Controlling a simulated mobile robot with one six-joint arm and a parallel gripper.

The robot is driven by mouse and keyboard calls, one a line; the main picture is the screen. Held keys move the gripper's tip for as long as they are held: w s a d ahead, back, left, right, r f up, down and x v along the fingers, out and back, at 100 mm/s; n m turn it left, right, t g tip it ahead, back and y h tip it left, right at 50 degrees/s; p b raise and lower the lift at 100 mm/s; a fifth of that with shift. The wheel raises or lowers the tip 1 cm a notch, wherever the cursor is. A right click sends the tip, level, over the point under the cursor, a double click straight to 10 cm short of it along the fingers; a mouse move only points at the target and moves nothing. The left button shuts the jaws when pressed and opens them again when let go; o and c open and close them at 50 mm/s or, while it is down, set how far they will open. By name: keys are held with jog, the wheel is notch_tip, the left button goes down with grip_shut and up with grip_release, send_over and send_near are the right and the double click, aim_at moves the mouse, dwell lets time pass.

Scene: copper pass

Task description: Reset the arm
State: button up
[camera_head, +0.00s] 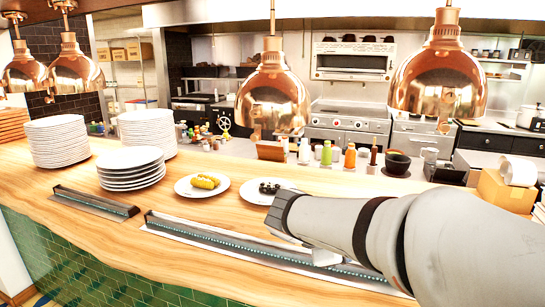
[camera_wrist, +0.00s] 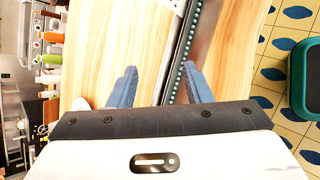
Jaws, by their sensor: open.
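My arm (camera_head: 380,232) reaches in from the lower right of the head view, over the wooden counter (camera_head: 50,177). Its far end is at the counter's front part, close to a plate with dark food (camera_head: 270,188). The fingers cannot be made out in the head view. In the wrist view my gripper (camera_wrist: 160,85) shows two blue-grey fingers spread apart with nothing between them. Below them lie the wood and a dark metal rail.
A metal rail (camera_head: 225,240) runs along the counter's front edge. Plate stacks (camera_head: 132,170) stand left, beside a plate with yellow food (camera_head: 203,184). Bottles (camera_head: 350,156) line the back. Copper lamps (camera_head: 272,95) hang above. The wrist view shows patterned floor (camera_wrist: 265,75) beyond the edge.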

jog(key=s+f+m+g+y, duration=0.2)
jog(key=s+f+m+y, duration=0.1)
jog(key=s+m, duration=0.5)
jog(key=s+f+m+g+y, duration=0.1)
jog(key=s+f+m+y, duration=0.3)
jog(key=s+f+m, duration=0.2)
jog(key=s+m, duration=0.2)
jog(key=shift+s+d+g, duration=0.35)
jog(key=shift+d+g, duration=0.05)
dwell(0.6)
